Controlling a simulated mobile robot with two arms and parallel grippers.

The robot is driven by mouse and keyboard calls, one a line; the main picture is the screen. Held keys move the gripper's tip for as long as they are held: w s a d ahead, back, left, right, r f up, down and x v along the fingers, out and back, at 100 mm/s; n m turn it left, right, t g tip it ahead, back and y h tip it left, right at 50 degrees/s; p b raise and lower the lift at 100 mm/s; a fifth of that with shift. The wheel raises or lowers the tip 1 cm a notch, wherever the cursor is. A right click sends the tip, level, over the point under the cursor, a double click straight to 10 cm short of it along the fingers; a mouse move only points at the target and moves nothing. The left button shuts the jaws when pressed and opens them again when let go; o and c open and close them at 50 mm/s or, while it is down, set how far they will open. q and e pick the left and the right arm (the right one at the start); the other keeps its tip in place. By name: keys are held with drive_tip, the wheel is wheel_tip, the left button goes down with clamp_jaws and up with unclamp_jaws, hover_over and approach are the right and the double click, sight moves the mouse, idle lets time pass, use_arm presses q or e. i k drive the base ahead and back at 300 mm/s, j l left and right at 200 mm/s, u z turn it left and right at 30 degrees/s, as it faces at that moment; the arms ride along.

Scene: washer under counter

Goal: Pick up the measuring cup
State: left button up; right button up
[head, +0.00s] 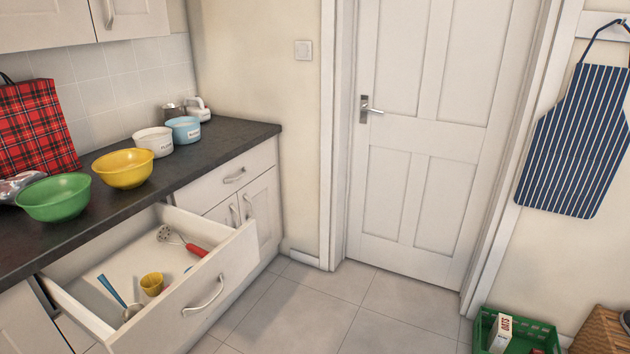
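A small yellow cup (152,284), which looks like the measuring cup, stands in the open drawer (215,283) under the counter. It is near the middle of the drawer floor, close to the front panel. A ladle-like utensil with a blue handle (112,290) lies to its left. A masher with a red handle (195,249) lies behind it to the right. Part of another blue and red item shows beside the front panel, mostly hidden. Neither of my grippers is in view.
A green crate (540,335) and a wicker basket (598,335) stand at lower right. The tiled floor before the closed door is clear.

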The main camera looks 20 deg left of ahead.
sight(130, 312)
drive_tip(key=u, duration=1.4)
drive_tip(key=i+j+u, duration=0.15)
drive_tip(key=u, duration=0.2)
